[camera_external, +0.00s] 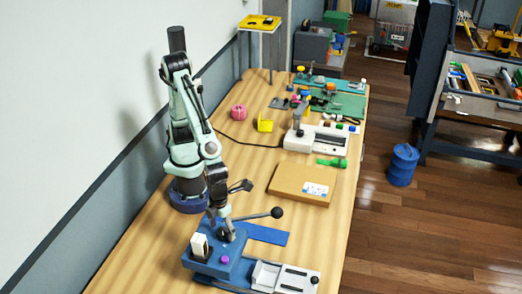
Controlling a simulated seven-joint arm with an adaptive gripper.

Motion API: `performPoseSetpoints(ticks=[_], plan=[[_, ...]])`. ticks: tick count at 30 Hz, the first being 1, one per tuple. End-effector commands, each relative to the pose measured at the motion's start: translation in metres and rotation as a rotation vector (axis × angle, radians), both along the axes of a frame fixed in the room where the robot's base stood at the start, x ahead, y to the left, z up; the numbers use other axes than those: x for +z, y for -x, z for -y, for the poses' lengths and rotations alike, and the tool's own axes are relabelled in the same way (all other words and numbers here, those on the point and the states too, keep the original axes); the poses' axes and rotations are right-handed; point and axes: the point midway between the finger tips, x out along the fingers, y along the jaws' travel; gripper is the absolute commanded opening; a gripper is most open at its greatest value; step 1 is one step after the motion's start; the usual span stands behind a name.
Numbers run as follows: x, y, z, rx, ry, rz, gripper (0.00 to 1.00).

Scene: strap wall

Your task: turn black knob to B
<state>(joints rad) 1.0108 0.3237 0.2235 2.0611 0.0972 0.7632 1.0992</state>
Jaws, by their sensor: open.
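A blue box (234,268) stands at the near end of the wooden table. It carries a white block (199,245) on its left and a purple button (225,260). My gripper (228,236) points down at the top of the box, low over its back part, with its jaws open. A dark round shape beneath the fingers may be the black knob, but the gripper mostly covers it. A lever with a black ball end (277,212) sticks out to the right, close beside the gripper. The letter B and any dial marks are too small to see.
A blue plate (266,236) lies behind the box, and a white-and-grey fixture (284,277) sits at its right. A cardboard box (301,184) and a white device (316,139) stand farther back. The wall runs along the left.

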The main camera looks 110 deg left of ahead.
Motion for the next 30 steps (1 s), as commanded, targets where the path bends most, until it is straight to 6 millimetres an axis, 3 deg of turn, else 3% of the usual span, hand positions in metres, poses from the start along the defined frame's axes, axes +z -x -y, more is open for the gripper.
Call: performPoseSetpoints(ticks=[9,15,30], plan=[[-0.0044,-0.0001,-0.0001,0.001,0.001,0.001,0.59],[-0.0043,-0.0003,-0.0001,0.001,0.001,0.001,0.00],[-0.0045,-0.0005,-0.0006,0.096,0.001,0.000,0.00]])
